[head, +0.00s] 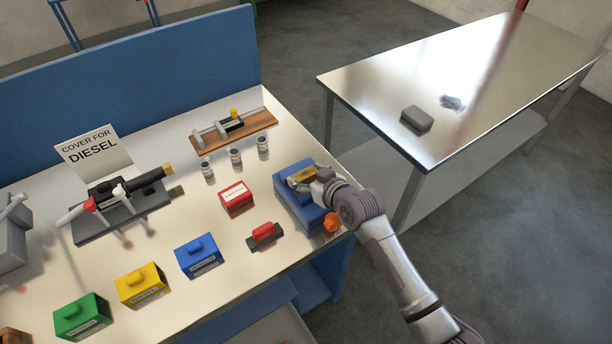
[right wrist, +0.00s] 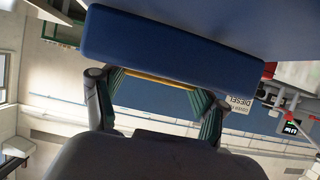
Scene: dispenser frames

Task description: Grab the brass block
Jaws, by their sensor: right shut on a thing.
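The brass block (head: 301,175) sits at the top of a blue stand (head: 291,209) at the right end of the bench. My right gripper (head: 311,178) reaches it from the right and is shut on it. In the right wrist view the brass block (right wrist: 160,79) shows as a thin yellow strip between the green-padded fingers of my right gripper (right wrist: 160,89). The blue stand (right wrist: 160,50) fills the top of that view and hides most of the block. I cannot tell whether the block still touches the stand. My left gripper is not in view.
An orange knob (head: 331,222) is on the stand's front. A red box (head: 236,198), a red-handled piece (head: 265,234) and a blue box (head: 198,255) stand to the left. A wooden board (head: 205,148) lies behind. A metal table (head: 460,70) with a grey block (head: 416,120) is across the gap.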

